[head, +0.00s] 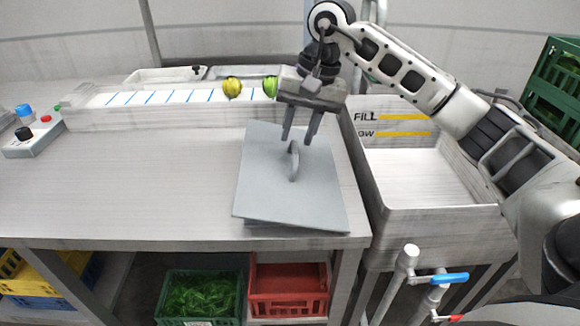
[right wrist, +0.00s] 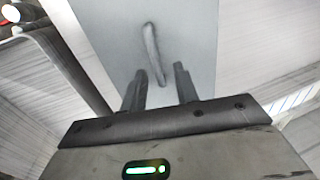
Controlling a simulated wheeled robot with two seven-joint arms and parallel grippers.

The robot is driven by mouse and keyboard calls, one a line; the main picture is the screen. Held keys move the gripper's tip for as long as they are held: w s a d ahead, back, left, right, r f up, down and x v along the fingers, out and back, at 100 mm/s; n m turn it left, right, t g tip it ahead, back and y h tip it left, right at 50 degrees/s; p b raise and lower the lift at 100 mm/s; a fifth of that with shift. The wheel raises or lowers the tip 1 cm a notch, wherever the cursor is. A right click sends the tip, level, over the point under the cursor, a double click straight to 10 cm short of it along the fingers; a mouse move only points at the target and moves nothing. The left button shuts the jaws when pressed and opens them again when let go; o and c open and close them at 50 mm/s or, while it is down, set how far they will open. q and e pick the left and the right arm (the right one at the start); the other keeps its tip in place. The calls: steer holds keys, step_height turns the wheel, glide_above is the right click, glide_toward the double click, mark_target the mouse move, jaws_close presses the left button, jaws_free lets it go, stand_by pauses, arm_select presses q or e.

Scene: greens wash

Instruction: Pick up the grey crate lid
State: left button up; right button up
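The grey crate lid (head: 270,190) is a flat grey panel with a raised handle (head: 293,160) in its middle. It lies at the right end of the steel table, its front edge near the table's front edge. My right gripper (head: 302,138) is above the lid, pointing down at the handle, its two fingers apart and empty. My left gripper is not in view.
A sink (head: 420,180) with fill marks stands right of the table. A channel with blue stripes (head: 150,97) runs along the back, with a yellow (head: 232,87) and a green item (head: 270,85). A control box (head: 32,135) is at left. Green (head: 200,312) and red crates (head: 288,287) sit below.

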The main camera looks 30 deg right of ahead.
mark_target(295, 151)
steer(key=shift+d+p+x, duration=0.15)
steer(key=shift+x, duration=1.25)
steer(key=shift+d+p+x, duration=0.1)
steer(key=shift+p+x, duration=0.05)
steer(key=shift+x, duration=1.2)
steer(key=shift+s, duration=0.1)
jaws_close()
